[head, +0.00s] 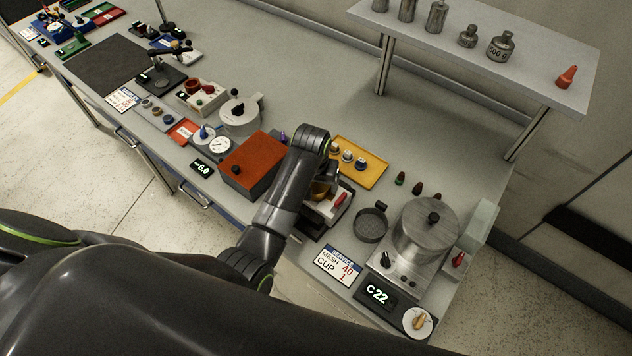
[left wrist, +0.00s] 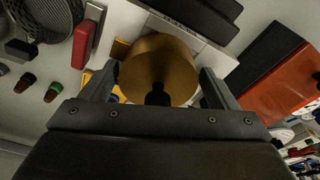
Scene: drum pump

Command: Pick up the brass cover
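The brass cover (left wrist: 172,62) is a round golden piece with a black knob (left wrist: 158,95), seen from above in the left wrist view. In the head view only a small part of the brass cover (head: 320,189) shows below my left gripper. My left gripper (left wrist: 160,78) is open, with its two fingers apart on either side of the cover and its knob. The knob is not pinched between them. In the head view my left gripper (head: 326,172) is mostly hidden by its own wrist. My right gripper is not in view.
An orange-topped box (head: 252,160) stands left of the gripper. A yellow tray (head: 365,166) with small parts lies behind it. A dark sieve ring (head: 371,223) and a metal drum (head: 425,229) stand to the right. A shelf (head: 520,75) with weights rises at the back.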

